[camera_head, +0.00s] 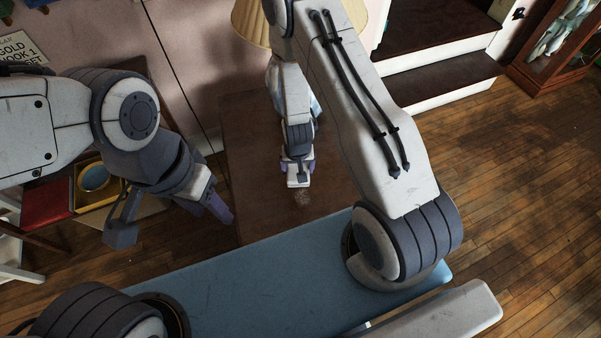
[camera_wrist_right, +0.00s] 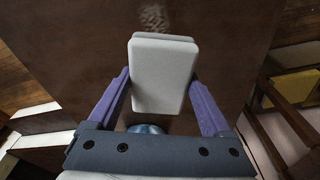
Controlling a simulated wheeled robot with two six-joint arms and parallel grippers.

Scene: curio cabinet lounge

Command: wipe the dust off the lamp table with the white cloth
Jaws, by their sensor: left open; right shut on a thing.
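The lamp table (camera_head: 250,140) is a dark brown wooden top below my arms, and its top also fills the middle of the right wrist view (camera_wrist_right: 80,50). My right gripper (camera_head: 298,170) is low over the table, shut on the white cloth (camera_head: 298,182). In the right wrist view the cloth (camera_wrist_right: 163,75) is a pale folded block between the purple fingers. A pale dust patch (camera_head: 303,197) lies just in front of the cloth and shows at the top of the wrist view (camera_wrist_right: 153,17). Whether the cloth touches the wood is unclear. My left gripper (camera_head: 172,220) is open and empty, left of the table.
A lamp with a cream shade (camera_head: 252,22) stands at the table's back, partly hidden by my right arm. A red and yellow framed item (camera_head: 97,183) is at left. Dark steps (camera_head: 440,78) and a glass cabinet (camera_head: 560,45) stand at back right. Wooden floor (camera_head: 510,190) is clear at right.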

